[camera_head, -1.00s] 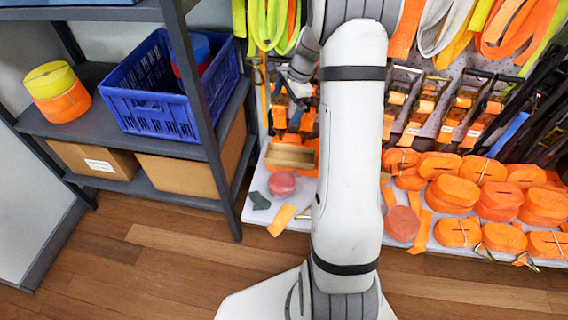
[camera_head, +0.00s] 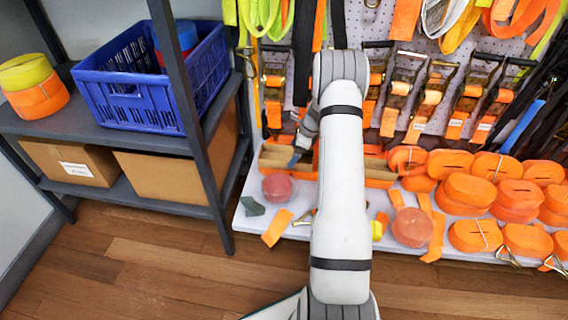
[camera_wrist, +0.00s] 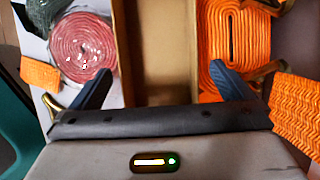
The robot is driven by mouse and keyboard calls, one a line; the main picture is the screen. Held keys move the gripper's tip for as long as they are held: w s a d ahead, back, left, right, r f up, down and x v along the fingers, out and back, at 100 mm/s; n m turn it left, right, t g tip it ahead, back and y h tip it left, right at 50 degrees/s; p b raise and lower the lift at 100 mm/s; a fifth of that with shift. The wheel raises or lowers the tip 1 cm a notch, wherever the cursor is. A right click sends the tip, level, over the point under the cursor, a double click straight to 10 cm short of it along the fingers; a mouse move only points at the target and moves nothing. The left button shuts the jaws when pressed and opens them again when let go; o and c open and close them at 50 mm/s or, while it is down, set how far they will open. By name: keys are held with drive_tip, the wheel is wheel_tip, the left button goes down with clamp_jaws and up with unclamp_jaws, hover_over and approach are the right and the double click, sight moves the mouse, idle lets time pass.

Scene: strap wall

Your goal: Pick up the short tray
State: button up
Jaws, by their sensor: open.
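The short tray is a tan, open-topped tray (camera_head: 273,156) on the low white shelf below the strap wall in the head view. My gripper (camera_head: 298,155) is at this tray, and my arm hides part of the area beside it. In the wrist view the tray (camera_wrist: 158,60) runs up the middle of the picture and looks empty. My gripper (camera_wrist: 162,88) is open there, one dark blue fingertip on each side of the tray. I cannot tell whether the fingers touch its walls.
A round red strap coil (camera_wrist: 82,48) lies left of the tray, and an orange coil (camera_wrist: 235,50) lies right of it, close to the fingers. Another tan piece (camera_head: 376,168) shows right of my arm. A grey rack (camera_head: 205,150) with a blue crate (camera_head: 130,105) stands at left.

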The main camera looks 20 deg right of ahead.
sight(291, 155)
drive_tip(key=b+x, duration=0.1)
drive_tip(key=x, duration=0.2)
drive_tip(key=shift+f, duration=0.1)
drive_tip(key=c, duration=1)
